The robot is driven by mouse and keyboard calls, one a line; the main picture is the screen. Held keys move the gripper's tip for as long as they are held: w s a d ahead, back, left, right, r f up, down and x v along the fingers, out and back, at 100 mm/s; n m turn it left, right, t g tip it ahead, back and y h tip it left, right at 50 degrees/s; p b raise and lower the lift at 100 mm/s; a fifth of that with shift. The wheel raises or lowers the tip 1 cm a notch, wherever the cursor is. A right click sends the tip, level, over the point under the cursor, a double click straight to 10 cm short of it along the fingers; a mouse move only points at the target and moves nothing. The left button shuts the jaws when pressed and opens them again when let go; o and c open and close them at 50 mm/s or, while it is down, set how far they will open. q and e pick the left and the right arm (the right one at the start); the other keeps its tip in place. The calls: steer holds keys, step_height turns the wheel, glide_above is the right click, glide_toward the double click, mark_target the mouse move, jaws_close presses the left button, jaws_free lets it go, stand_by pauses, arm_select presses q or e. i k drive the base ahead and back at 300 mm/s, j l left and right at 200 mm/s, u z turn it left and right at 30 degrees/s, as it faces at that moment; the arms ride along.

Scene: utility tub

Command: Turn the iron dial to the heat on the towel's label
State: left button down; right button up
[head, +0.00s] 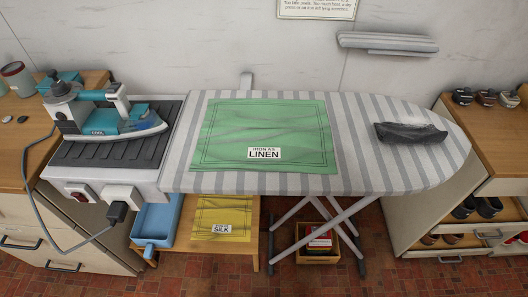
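A green towel (225,125) lies flat on the striped ironing board (360,175). Its white label (264,153) reads "IRON AS LINEN". A teal and grey iron (128,118) rests on the dark ribbed rest (115,153) at the board's left end, its tip towards the right. A small plate (97,132) on the iron's near left side reads "COOL". A dark, round knob-like part (62,88) rises at the iron's left; I cannot tell for sure that it is the dial or where it points. Neither of my grippers shows.
A grey cord (28,170) runs from the iron's left to a black plug (117,211) below the rest. A dark crumpled thing (410,133) lies on the board's right. A yellow cloth (220,217) labelled "SILK" lies on a low wooden table beside a blue tray (155,222).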

mark_target(58, 88)
steer(key=u, duration=1.3)
steer(key=j+z, duration=0.2)
steer(key=z, duration=0.2)
steer(key=k+j+z, duration=0.1)
steer(key=z, duration=0.25)
steer(key=k+j+z, duration=0.1)
steer(key=j+z, duration=0.3)
steer(key=l, duration=0.1)
